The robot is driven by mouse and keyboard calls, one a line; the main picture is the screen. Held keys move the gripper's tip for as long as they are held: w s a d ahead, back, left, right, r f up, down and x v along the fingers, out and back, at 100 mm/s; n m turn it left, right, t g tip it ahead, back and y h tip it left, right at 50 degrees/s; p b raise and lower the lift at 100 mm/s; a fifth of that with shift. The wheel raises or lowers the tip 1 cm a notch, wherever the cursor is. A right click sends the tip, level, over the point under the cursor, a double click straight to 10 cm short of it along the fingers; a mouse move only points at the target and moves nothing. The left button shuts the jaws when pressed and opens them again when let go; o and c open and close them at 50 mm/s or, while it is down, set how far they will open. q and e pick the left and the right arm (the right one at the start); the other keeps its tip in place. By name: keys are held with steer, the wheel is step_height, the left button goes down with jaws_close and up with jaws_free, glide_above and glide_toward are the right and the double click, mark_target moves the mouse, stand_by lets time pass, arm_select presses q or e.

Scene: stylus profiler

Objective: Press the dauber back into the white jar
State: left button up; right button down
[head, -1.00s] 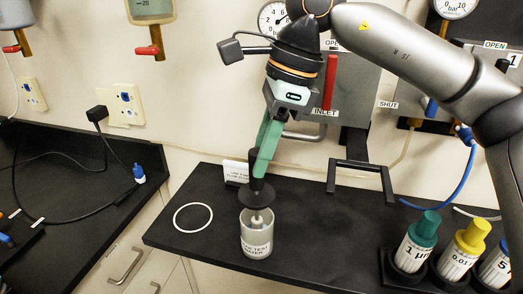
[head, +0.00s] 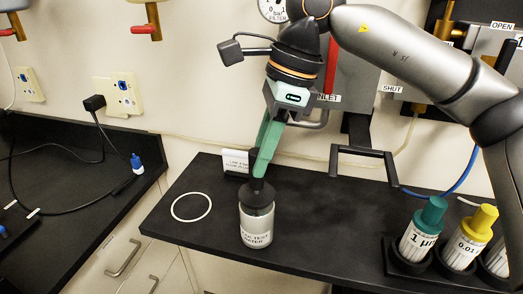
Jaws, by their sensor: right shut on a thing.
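The white jar (head: 256,229), with a printed label, stands upright on the black counter. The dauber (head: 257,197) has a dark round cap, which sits at the jar's mouth. Its lower part is hidden inside the jar. I cannot tell whether the cap is fully seated. My right gripper (head: 259,176) has green fingers pointing down from above, and is shut on the top of the dauber. My left gripper is not in view.
A white ring (head: 191,207) lies flat on the counter left of the jar. A small white sign (head: 235,162) stands behind it. A black handle-like frame (head: 364,160) is at the right. Bottles with green (head: 430,214) and yellow (head: 471,236) caps stand in a black rack.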

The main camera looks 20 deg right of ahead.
steer(key=shift+f+b, duration=0.4)
steer(key=shift+f, duration=0.2)
steer(key=shift+f+b, duration=0.35)
steer(key=shift+f, duration=0.1)
steer(key=c, duration=0.6)
jaws_free()
steer(key=shift+c, duration=0.2)
steer(key=shift+c, duration=0.4)
step_height(320, 180, up, 7)
steer(key=p, duration=0.5)
steer(key=shift+p, duration=0.3)
